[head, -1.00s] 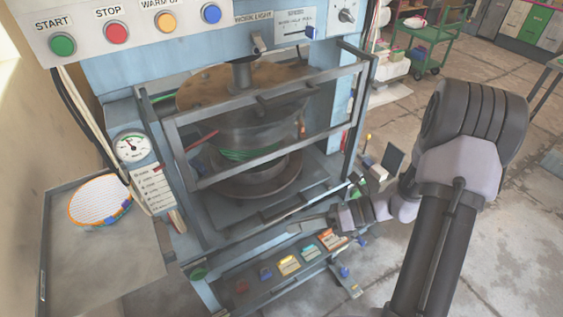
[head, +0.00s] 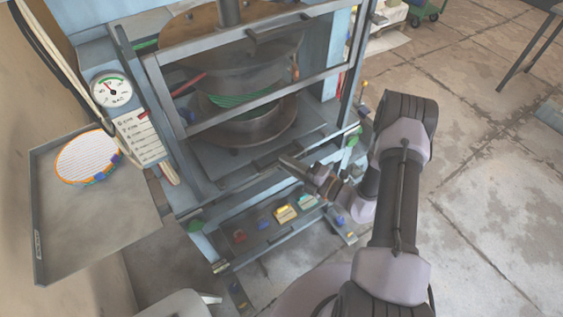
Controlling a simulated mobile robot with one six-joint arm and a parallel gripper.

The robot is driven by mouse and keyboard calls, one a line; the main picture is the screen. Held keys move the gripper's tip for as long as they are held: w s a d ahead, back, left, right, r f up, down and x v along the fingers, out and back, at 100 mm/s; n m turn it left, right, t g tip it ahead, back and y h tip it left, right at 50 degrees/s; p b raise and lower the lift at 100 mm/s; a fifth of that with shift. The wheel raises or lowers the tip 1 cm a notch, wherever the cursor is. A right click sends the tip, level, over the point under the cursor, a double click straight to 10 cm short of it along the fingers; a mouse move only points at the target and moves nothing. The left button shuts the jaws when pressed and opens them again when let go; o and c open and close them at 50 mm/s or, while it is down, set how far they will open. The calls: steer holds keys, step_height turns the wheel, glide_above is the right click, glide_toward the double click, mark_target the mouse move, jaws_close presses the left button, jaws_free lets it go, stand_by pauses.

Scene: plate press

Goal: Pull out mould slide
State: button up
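The blue press (head: 340,75) stands ahead with its round lower mould (head: 250,127) inside, on a dark round base. The mould slide appears to be the flat grey plate (head: 215,165) under it, with a dark bar handle (head: 272,158) at its front edge. My gripper (head: 284,162) comes in from the right, its narrow tip at or just in front of that handle. I cannot tell whether it touches the handle. The fingers are seen edge-on, so their opening is hidden.
A barred guard frame (head: 250,108) crosses the press front above the slide. A lower shelf (head: 260,238) holds small coloured items. Open floor (head: 490,190) lies to the right.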

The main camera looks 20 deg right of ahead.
steer(key=shift+x, duration=1.25)
jaws_close()
stand_by(0.5)
